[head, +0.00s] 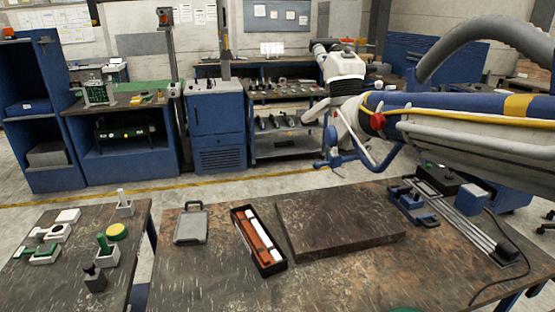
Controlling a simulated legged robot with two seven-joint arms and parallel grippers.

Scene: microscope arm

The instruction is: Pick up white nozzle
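A small pale upright piece (121,196), which looks like the white nozzle, stands in a light holder at the back right of the left table (40,290). Nearby on that table are a green upright piece in a pale holder (106,248) and a dark upright piece in a dark holder (95,279). Several white pieces with green parts (44,254) lie to the left. Neither of my grippers shows in the head view.
A yellow round lid (117,231) sits near the holders. The main table (345,280) carries a grey case (191,226), a black tray (274,267) with red and white bars, and a brown slab (340,222). A large white and blue microscope arm (347,72) overhangs the right side.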

